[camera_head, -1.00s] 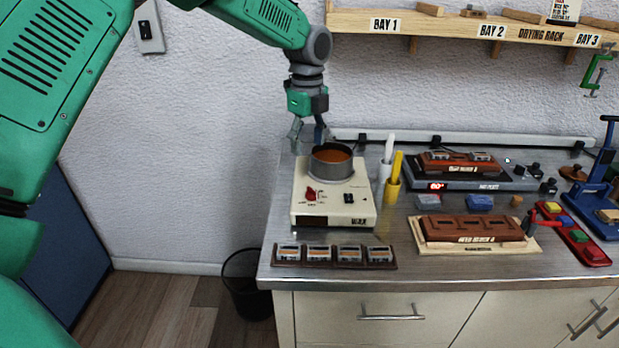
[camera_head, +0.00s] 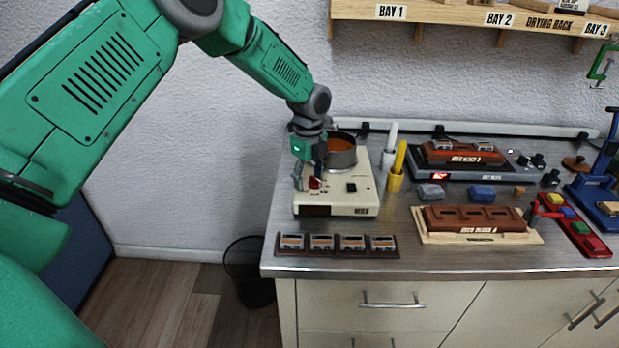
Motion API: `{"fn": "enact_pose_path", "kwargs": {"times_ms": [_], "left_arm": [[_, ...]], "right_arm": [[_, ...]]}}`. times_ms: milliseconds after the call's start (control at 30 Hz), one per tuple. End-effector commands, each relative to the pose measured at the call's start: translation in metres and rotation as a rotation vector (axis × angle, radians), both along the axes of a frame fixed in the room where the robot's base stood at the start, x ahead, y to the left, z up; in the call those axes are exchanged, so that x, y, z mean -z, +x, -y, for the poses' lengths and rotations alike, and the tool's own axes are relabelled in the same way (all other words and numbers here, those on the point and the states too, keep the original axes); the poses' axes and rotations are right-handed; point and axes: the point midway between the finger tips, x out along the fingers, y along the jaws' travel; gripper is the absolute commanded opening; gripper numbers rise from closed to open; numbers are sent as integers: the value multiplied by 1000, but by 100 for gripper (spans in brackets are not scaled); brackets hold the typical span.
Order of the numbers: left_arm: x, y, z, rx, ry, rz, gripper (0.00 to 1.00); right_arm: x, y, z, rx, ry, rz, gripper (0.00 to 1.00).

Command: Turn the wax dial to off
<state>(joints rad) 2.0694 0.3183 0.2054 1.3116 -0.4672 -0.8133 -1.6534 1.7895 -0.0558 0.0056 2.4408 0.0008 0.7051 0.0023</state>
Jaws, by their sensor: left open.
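The wax heater (camera_head: 337,203) is a cream box on the left of the bench with a grey pot (camera_head: 341,152) of orange-brown wax on top. My right gripper is out of view.
A black switch (camera_head: 351,188) is right of the dial. White and yellow holders (camera_head: 395,181) stand right of the heater. A dark rack with several small blocks (camera_head: 337,246) lies in front. The hot plate (camera_head: 466,174) and wooden mould (camera_head: 476,225) are farther right.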

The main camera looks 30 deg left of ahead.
Motion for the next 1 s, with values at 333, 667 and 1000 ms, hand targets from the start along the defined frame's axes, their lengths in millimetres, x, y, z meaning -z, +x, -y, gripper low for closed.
{"fn": "enact_pose_path", "kwargs": {"times_ms": [333, 667, 1000], "left_arm": [[1, 1, 3, 3, 2, 1, 28], [4, 3, -8, -2, -4, 6, 0], [4, 3, -6, -5, 4, 3, 0]], "right_arm": [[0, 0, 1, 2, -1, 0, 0], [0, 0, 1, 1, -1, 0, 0], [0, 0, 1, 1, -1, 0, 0]]}}
